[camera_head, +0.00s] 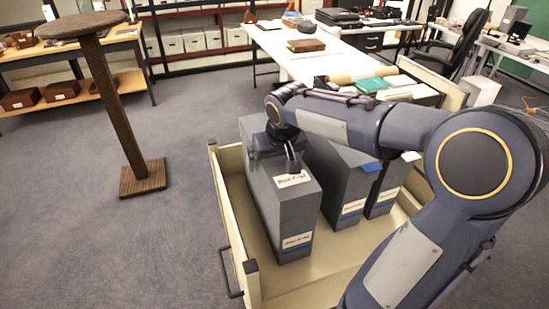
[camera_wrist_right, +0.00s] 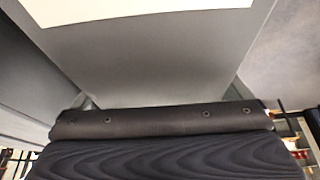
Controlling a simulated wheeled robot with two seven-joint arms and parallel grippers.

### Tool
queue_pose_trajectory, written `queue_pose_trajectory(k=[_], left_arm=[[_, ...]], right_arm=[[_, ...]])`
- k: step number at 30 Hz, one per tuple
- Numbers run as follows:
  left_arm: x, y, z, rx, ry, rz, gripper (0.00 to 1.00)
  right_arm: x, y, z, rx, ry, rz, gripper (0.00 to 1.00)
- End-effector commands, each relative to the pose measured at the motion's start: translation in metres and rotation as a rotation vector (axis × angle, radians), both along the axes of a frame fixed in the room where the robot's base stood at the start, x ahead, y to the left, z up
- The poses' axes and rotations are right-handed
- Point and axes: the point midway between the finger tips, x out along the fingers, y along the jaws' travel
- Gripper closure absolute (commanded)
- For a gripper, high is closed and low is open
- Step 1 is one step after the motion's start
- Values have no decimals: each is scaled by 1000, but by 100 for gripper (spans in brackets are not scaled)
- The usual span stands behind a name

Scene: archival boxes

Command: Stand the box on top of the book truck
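A tall grey archival box (camera_head: 272,196) stands upright at the left side of a cream, tray-like truck (camera_head: 239,247) with raised walls. It has white labels on its top and front. My right gripper (camera_head: 282,158) is at the top of this box, with a dark finger close to its top edge. In the right wrist view, the box's grey surface (camera_wrist_right: 150,60) and a white label fill the space ahead of the gripper (camera_wrist_right: 160,105). The fingertips are mostly hidden there, so I cannot tell whether they grip the box. My left gripper is not in view.
More grey boxes (camera_head: 341,184) with white and blue labels stand just right, partly behind my arm. A green book (camera_head: 372,85) lies at the truck's far end. A round-topped brown stand (camera_head: 118,110) is at left. Open carpet (camera_head: 120,250) lies left of the truck.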

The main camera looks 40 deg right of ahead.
Motion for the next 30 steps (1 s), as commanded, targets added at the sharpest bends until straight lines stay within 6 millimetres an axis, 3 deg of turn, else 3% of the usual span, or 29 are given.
queue_pose_trajectory(k=[11, 24, 30], left_arm=[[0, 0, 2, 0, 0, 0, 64], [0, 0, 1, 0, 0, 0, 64], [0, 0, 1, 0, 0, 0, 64]], right_arm=[[-2, 1, 10, -1, -4, 0, 0], [-34, 11, 91, 0, -4, 0, 0], [-42, 13, 111, -1, -2, 0, 0]])
